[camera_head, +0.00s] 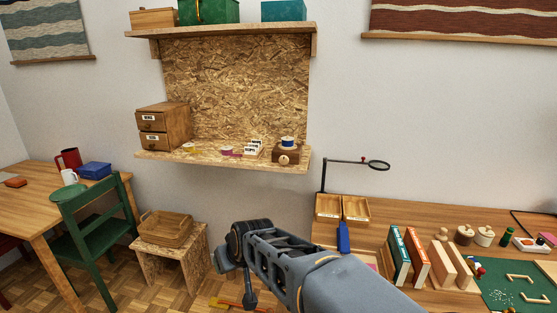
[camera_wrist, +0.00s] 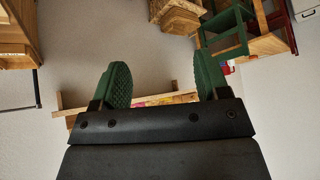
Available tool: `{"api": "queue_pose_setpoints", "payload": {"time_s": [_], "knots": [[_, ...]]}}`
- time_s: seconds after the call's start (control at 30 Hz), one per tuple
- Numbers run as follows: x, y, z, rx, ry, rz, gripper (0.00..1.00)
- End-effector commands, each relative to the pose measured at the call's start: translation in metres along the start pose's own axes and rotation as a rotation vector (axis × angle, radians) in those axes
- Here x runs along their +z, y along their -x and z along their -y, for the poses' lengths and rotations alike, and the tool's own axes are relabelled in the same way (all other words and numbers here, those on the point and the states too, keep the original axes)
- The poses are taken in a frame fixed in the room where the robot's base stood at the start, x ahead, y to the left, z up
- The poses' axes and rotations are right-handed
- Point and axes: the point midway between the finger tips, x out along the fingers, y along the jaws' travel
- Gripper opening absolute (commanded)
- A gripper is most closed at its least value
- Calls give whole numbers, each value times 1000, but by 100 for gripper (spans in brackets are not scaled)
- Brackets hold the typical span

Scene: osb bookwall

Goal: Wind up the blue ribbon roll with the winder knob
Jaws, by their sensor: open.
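The blue ribbon roll (camera_head: 288,142) sits on top of a small wooden winder box (camera_head: 286,153) at the right end of the OSB wall shelf. A pale round winder knob (camera_head: 284,159) is on the box's front. My arm reaches in from the bottom of the head view, its end low in front of the shelf and well apart from the winder. My gripper's green-padded fingers (camera_wrist: 162,82) are spread apart with nothing between them in the wrist view. The roll and knob cannot be made out in the wrist view.
The shelf (camera_head: 220,160) also holds a drawer box (camera_head: 163,126), small rolls and white label cards (camera_head: 254,147). A magnifier lamp (camera_head: 376,165) stands right of it above a cluttered desk. A green chair (camera_head: 92,225) and OSB stool (camera_head: 171,250) stand left. Wall space below the shelf is clear.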

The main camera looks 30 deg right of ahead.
Motion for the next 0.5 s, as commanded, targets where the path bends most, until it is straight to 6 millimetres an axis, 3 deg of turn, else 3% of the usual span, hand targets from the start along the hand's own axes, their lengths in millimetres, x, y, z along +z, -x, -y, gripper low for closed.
{"api": "queue_pose_setpoints", "payload": {"time_s": [0.03, 0.1, 0.2, 0.33, 0.5], "knots": [[-36, -13, -12, 17, -17, -101, 69], [-86, -27, -34, 64, -36, -260, 69], [-144, -42, -77, 181, -66, -463, 69], [-191, -52, -138, 383, -106, -661, 69], [-213, -56, -203, 632, -145, -797, 69]]}}
